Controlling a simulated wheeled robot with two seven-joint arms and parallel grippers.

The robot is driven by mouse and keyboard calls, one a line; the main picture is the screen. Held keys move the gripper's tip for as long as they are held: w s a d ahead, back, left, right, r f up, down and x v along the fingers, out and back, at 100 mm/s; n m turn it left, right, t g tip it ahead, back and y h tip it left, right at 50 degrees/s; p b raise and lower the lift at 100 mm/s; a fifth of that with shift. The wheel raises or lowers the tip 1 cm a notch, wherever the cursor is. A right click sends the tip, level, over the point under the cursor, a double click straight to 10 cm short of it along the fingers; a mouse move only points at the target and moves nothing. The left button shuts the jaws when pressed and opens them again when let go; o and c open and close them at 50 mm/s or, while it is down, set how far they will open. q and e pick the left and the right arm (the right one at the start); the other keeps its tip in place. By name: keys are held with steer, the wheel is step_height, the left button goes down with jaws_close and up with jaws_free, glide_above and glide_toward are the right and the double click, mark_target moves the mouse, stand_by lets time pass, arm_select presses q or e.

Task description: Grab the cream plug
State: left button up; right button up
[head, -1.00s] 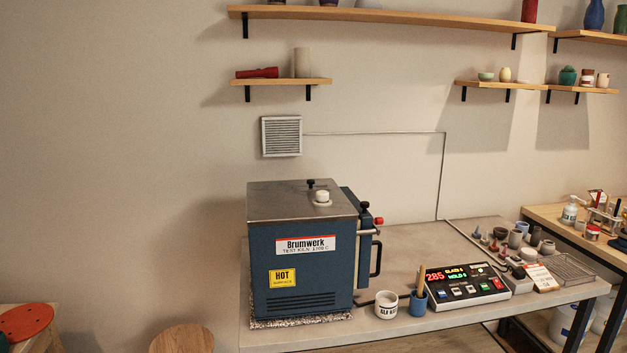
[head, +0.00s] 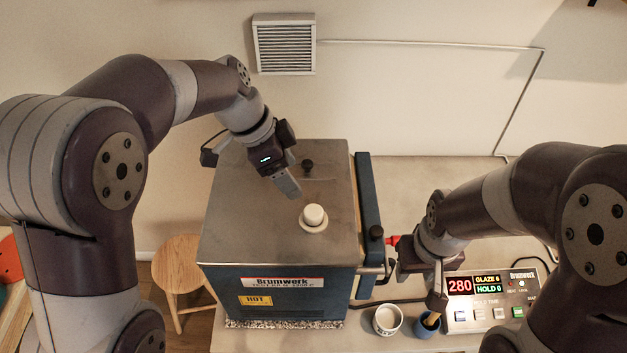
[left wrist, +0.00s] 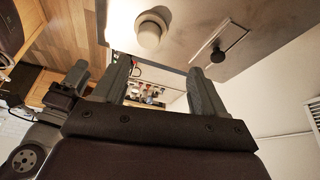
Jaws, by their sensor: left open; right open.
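The cream plug (head: 314,215) sits upright on the steel lid of the blue kiln (head: 270,220), near the lid's front right. My left gripper (head: 288,188) is over the lid, just behind and left of the plug, and holds nothing. In the left wrist view the plug (left wrist: 149,33) stands beyond the open, spread fingers (left wrist: 160,80), apart from them. My right gripper (head: 436,300) is low at the right of the kiln, by a blue cup (head: 427,325). Its fingers are partly hidden from the head camera.
A black knob (head: 308,165) stands on the lid behind the plug. The kiln's side handle and red knob (head: 392,240) lie near my right arm. A white cup (head: 387,319) and the lit controller (head: 490,302) stand on the table. A stool (head: 180,275) is at left.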

mark_target(309, 211)
arm_select(q)
steer(key=s+f+b, duration=0.1)
steer(key=f, duration=0.1)
steer(key=s+d+f+b, duration=0.1)
steer(key=b, duration=0.1)
steer(key=s+d+f+b, duration=0.1)
steer(key=f, duration=0.1)
steer(key=shift+s+d+f+b, duration=0.2)
steer(key=shift+s+f+b, duration=0.1)
steer(key=shift+b, duration=0.1)
steer(key=w+f, duration=0.1)
steer(key=w+d+f+b, duration=0.1)
steer(key=f, duration=0.1)
steer(key=shift+w+f+b, duration=0.15)
steer(key=shift+b, duration=0.15)
steer(key=shift+w+d+f+p, duration=0.15)
steer(key=shift+w+f+p, duration=0.15)
steer(key=shift+p, duration=0.45)
steer(key=shift+f, duration=0.3)
steer(key=shift+s, duration=0.55)
steer(key=shift+s+d+r, duration=0.1)
steer(key=c, duration=0.9)
steer(key=shift+w, duration=0.25)
steer(key=shift+c, duration=1.2)
arm_select(e)
step_height(309, 211, down, 6)
steer(key=s, duration=0.2)
steer(key=shift+s+f, duration=0.2)
